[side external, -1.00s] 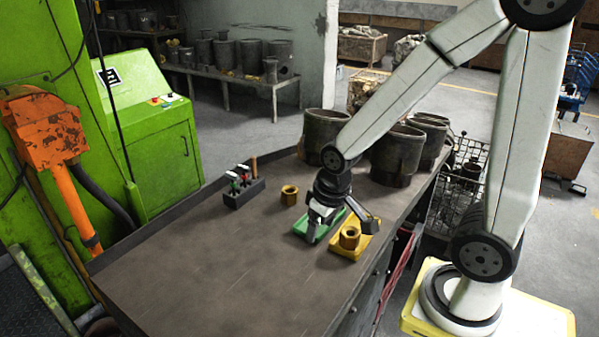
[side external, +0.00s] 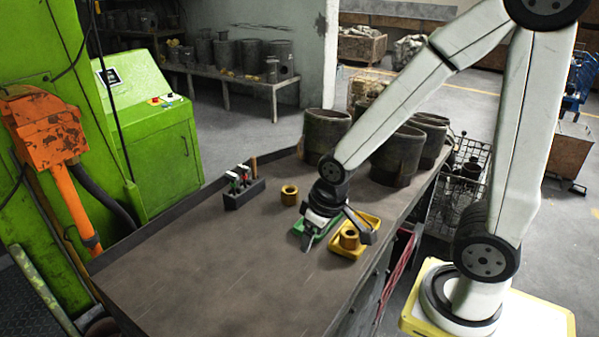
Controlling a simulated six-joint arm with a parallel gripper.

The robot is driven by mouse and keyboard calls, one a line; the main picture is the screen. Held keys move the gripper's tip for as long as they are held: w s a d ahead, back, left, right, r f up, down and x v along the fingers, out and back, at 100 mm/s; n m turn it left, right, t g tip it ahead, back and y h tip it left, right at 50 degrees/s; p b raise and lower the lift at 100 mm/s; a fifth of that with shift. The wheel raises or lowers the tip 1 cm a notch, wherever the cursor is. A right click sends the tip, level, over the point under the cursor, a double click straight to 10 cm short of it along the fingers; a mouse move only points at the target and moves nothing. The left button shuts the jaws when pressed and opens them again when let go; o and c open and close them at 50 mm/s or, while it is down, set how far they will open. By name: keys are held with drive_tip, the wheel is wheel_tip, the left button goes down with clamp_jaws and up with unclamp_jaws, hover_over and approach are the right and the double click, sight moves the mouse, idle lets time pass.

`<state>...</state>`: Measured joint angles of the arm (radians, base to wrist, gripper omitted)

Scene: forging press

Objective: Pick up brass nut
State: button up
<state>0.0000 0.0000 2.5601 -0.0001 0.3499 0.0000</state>
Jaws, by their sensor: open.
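One brass nut (side external: 289,195) stands by itself on the dark table top. A second brass nut (side external: 349,239) sits in the yellow tray (side external: 343,253) near the table's right edge. A green tray (side external: 331,222) lies beside the yellow one, partly hidden by my gripper. My gripper (side external: 308,245) points down at the near-left edge of the green tray, with nothing visible in it. It is open, to the right of and nearer the camera than the lone nut, and left of the nut in the yellow tray.
A dark holder (side external: 244,194) with several small tools stands left of the lone nut. Large dark cylinders (side external: 397,155) stand on the table behind my arm. The front and left of the table (side external: 210,270) are clear. The green press (side external: 30,120) borders the left.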

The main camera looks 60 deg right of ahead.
drive_tip(key=shift+o, duration=1)
drive_tip(key=m+g, duration=0.3)
drive_tip(key=m, duration=1.1)
hover_over(290, 195)
drive_tip(key=w+d, duration=0.1)
drive_tip(key=d, duration=0.1)
drive_tip(key=shift+w+a+f, duration=0.1)
drive_tip(key=shift+a+f, duration=0.05)
drive_tip(key=shift+f, duration=0.5)
drive_tip(key=shift+f, duration=0.1)
drive_tip(key=shift+f, duration=1.2)
drive_tip(key=shift+f, duration=0.15)
